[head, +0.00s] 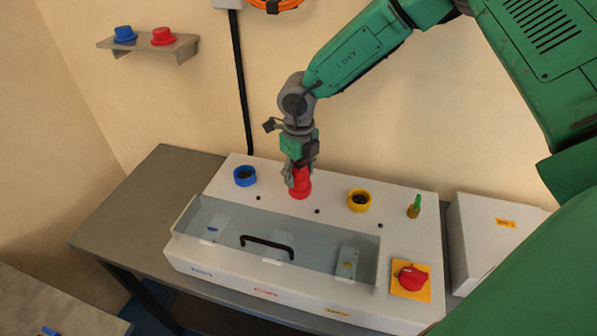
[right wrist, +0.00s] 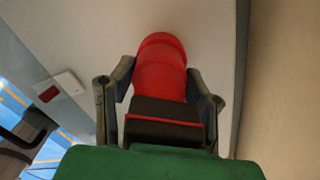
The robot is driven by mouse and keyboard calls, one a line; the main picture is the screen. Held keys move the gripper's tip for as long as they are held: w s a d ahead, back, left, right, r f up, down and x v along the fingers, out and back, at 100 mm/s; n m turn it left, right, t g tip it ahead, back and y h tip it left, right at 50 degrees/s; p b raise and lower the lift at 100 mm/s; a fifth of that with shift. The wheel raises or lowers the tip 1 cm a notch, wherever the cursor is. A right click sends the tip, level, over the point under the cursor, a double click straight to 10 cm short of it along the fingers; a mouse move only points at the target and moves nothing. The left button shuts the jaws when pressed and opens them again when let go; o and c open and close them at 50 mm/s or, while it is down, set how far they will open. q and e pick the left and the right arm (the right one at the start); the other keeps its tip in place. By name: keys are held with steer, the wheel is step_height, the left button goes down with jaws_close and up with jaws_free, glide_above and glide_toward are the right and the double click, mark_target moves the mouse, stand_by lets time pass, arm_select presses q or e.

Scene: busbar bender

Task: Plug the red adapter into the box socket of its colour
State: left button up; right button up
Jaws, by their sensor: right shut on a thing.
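My right gripper (head: 297,178) points down over the top of the white box (head: 335,190), between the blue ring socket (head: 245,176) and the yellow ring socket (head: 359,201). It is shut on the red adapter (head: 300,187). In the right wrist view the red adapter (right wrist: 160,68) sits between the two fingers (right wrist: 160,105), its stepped, rounded part reaching away over a pale surface. Red shows down to the box top, where adapter and red socket cannot be told apart; how deep the adapter sits is hidden. My left gripper is not in view.
The box has a clear cover with a black handle (head: 267,246), a green-tipped part (head: 414,207) and a red rotary switch (head: 411,277). A white cabinet (head: 495,240) stands to the right.

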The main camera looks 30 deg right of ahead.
steer(key=o, duration=1.4)
steer(key=shift+f, duration=0.1)
step_height(320, 180, up, 12)
steer(key=shift+w+d+f, duration=0.1)
steer(key=shift+w, duration=0.05)
